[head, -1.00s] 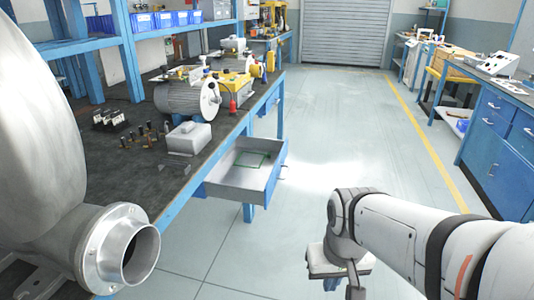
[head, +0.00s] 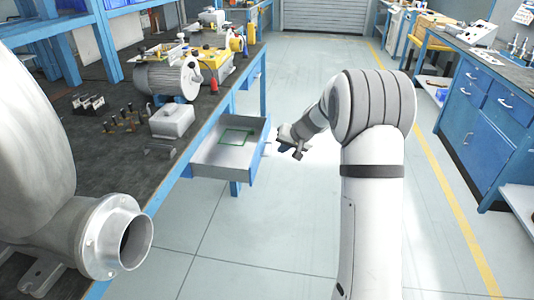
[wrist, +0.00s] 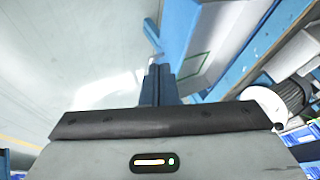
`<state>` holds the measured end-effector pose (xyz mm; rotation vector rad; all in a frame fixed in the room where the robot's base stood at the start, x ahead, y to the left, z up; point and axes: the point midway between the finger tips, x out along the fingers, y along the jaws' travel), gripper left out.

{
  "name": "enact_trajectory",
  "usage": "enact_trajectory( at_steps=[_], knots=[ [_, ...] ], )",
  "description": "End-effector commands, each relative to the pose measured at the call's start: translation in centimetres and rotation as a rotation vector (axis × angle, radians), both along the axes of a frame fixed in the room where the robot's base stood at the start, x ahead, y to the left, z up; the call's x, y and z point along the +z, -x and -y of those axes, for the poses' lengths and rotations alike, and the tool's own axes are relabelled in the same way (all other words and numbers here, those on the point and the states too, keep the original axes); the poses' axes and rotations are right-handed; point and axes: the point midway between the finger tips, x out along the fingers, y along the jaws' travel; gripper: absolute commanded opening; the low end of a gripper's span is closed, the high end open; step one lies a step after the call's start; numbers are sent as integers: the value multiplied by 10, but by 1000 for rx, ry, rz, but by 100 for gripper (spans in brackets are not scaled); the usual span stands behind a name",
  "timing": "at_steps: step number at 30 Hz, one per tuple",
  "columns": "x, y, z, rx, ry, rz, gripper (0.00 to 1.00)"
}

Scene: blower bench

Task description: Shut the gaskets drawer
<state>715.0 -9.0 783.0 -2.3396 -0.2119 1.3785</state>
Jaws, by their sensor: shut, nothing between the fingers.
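The gaskets drawer (head: 210,157) stands pulled out from under the workbench, with a green gasket outline (head: 236,136) on its pale floor. Its blue front panel (head: 261,152) faces the aisle. In the wrist view the drawer front (wrist: 178,38) is just beyond and right of the fingers, with its handle (wrist: 152,35) near the top. My gripper (head: 284,146) is shut and empty, just right of the drawer front in the head view. Its fingers (wrist: 158,72) also show in the wrist view. I cannot tell whether they touch the front; a gap seems to show.
The workbench (head: 110,165) on the left carries a grey box (head: 171,121), small fittings and motors. A large metal blower (head: 123,240) is in the left foreground. Blue cabinets (head: 490,115) stand on the right. The aisle floor (head: 300,80) between is clear.

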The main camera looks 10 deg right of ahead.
Motion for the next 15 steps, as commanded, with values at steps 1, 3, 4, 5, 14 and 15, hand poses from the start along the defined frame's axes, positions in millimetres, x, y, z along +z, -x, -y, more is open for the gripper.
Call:
enact_trajectory(
  at_steps=[1, 3, 4, 5, 14, 15],
  knots=[
    [-3, -3, 0, -2, -2, 2, 0],
    [-9, -7, -2, -3, -2, 2, 0],
    [-13, -9, -3, -3, -2, 2, 0],
    [-16, -11, -4, -2, -2, 2, 0],
    [-67, -41, -26, -2, -2, -1, 0],
    [-73, -46, -28, -2, -2, 1, 0]
  ],
)
